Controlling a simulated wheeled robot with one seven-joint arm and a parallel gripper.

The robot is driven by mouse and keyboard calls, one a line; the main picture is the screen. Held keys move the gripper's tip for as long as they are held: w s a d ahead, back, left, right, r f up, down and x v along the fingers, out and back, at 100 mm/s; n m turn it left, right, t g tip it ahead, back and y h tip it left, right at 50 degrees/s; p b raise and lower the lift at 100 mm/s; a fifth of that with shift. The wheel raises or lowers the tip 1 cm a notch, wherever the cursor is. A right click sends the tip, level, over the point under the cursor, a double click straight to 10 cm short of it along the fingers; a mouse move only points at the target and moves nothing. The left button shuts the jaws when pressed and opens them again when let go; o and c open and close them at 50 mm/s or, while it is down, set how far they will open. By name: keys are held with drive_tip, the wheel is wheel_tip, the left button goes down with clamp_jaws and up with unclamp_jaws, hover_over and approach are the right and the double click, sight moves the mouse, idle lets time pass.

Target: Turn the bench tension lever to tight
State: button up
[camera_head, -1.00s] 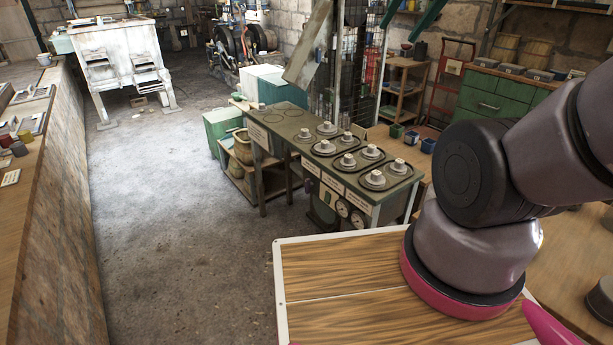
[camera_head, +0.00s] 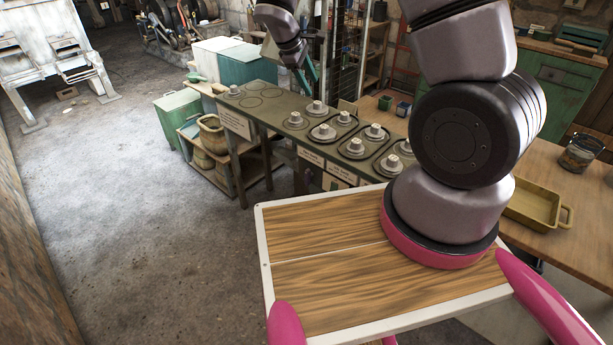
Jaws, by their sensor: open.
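I cannot make out the tension lever in this view. The dark green bench (camera_head: 262,122) stands in the middle, with several round grey weights or pulleys (camera_head: 352,147) on its top and white label plates (camera_head: 234,122) on its front edge. The lower right of its front is hidden behind my own wooden-topped base. My gripper (camera_head: 308,80) hangs beyond the bench's back edge, fingers pointing down and parted, with nothing seen between them. Whether it is above or behind the bench top is hard to tell.
An engine with wheels (camera_head: 178,18) stands at the far back. Green boxes (camera_head: 178,116) and a shelf with a basket (camera_head: 212,134) stand left of the bench. A yellow tray (camera_head: 534,205) lies on the right table. The concrete floor at left is clear.

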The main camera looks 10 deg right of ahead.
drive_tip(key=w+a+f+n+h, duration=0.1)
drive_tip(key=a+f+n, duration=0.15)
drive_tip(key=f, duration=0.55)
drive_tip(key=w+a+f+n+h, duration=0.1)
drive_tip(key=a+f+n, duration=0.1)
drive_tip(key=f+n, duration=0.35)
drive_tip(key=n+t, duration=0.3)
drive_tip(key=n, duration=0.3)
approach(306, 178)
drive_tip(key=x, duration=1)
drive_tip(key=shift+w+d+f, duration=0.15)
drive_tip(key=shift+f, duration=0.05)
clamp_jaws()
